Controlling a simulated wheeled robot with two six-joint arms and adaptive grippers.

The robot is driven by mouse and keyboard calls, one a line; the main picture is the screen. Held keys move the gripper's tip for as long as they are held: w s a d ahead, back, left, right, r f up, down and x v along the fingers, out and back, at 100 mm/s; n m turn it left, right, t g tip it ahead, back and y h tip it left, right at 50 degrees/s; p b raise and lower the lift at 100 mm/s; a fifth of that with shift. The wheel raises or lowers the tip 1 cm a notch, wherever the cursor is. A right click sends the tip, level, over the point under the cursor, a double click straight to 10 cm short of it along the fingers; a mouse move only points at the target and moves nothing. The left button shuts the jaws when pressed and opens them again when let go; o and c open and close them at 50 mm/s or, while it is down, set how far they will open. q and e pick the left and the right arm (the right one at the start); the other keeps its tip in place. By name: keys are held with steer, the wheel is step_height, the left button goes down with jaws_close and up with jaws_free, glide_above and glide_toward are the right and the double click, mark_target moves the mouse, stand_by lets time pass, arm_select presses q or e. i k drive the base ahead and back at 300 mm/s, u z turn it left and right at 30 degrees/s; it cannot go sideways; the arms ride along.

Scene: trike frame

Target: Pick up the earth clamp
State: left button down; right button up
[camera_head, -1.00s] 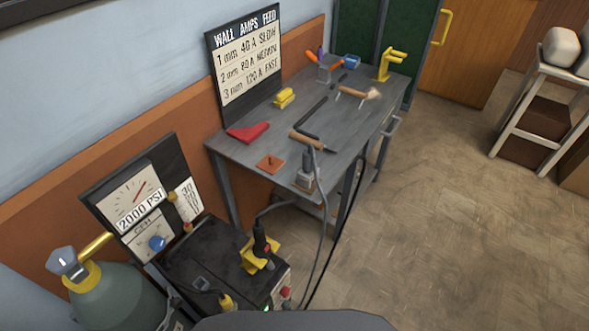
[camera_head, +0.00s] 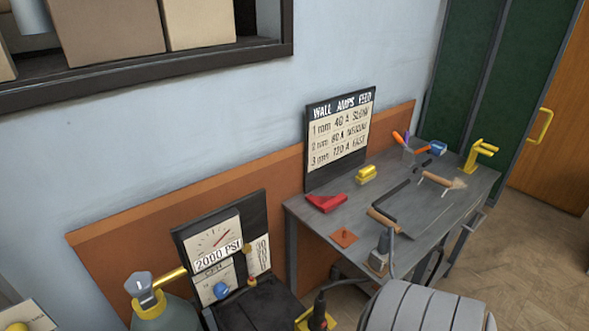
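I cannot tell for sure which thing is the earth clamp. A small grey upright piece with a cable (camera_head: 383,248) stands at the near edge of the grey workbench (camera_head: 335,216) and may be it. A yellow clamp-like piece (camera_head: 478,155) stands at the bench's far right end. Neither of my grippers shows in the head view.
The bench also bears a red angled piece (camera_head: 326,203), a yellow block (camera_head: 367,174), a copper-coloured plate (camera_head: 344,237) and a wooden-handled brush (camera_head: 440,180). A gas cylinder (camera_head: 165,313) and gauge panel (camera_head: 222,250) stand left. Floor (camera_head: 535,250) is clear at right.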

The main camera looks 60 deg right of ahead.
mark_target(379, 256)
steer(key=u, duration=0.65)
steer(key=k, duration=0.95)
steer(key=z, duration=1.15)
